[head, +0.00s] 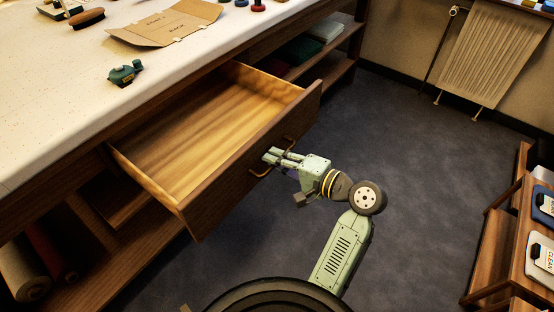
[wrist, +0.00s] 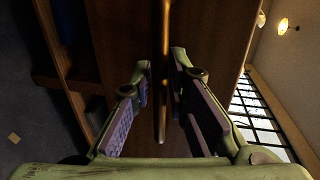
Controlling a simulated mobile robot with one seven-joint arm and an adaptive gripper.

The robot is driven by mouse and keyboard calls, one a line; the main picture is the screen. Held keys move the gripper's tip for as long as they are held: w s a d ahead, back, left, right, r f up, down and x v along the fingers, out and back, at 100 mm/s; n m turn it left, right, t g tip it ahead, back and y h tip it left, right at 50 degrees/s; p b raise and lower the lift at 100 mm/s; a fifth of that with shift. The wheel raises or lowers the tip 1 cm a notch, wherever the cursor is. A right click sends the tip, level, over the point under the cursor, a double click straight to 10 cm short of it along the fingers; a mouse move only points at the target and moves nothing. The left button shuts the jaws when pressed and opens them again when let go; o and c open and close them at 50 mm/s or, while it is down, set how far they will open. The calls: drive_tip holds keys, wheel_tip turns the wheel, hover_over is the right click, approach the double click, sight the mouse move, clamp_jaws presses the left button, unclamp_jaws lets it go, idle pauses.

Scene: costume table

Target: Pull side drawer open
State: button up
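The side drawer (head: 205,125) is of brown wood and stands well out from under the table; its inside is bare. Its front panel (head: 235,172) carries a thin brass-coloured bar handle (head: 262,173). My green gripper (head: 270,157) is at the outer face of that panel, over the middle of the handle, and hides part of it. In the wrist view, the handle (wrist: 163,85) runs upright between the two fingers of my gripper (wrist: 161,100). The fingers are apart, with a gap on each side of the bar.
The white-topped table (head: 60,110) holds a cardboard piece (head: 165,22), a brush (head: 86,18) and a small green object (head: 124,73). Fabric rolls (head: 50,250) lie on the lower shelf. A wooden rack (head: 500,235) stands at right. Grey floor (head: 400,140) between is clear.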

sight(263, 153)
clamp_jaws()
idle(0.3)
drive_tip(key=x, duration=0.2)
drive_tip(key=r+p+x, duration=0.1)
drive_tip(key=x, duration=0.1)
drive_tip(key=shift+w+a+f, duration=0.1)
drive_tip(key=shift+w+a, duration=0.1)
drive_tip(key=shift+a, duration=0.05)
drive_tip(key=shift+o, duration=0.8)
unclamp_jaws()
drive_tip(key=v, duration=1.2)
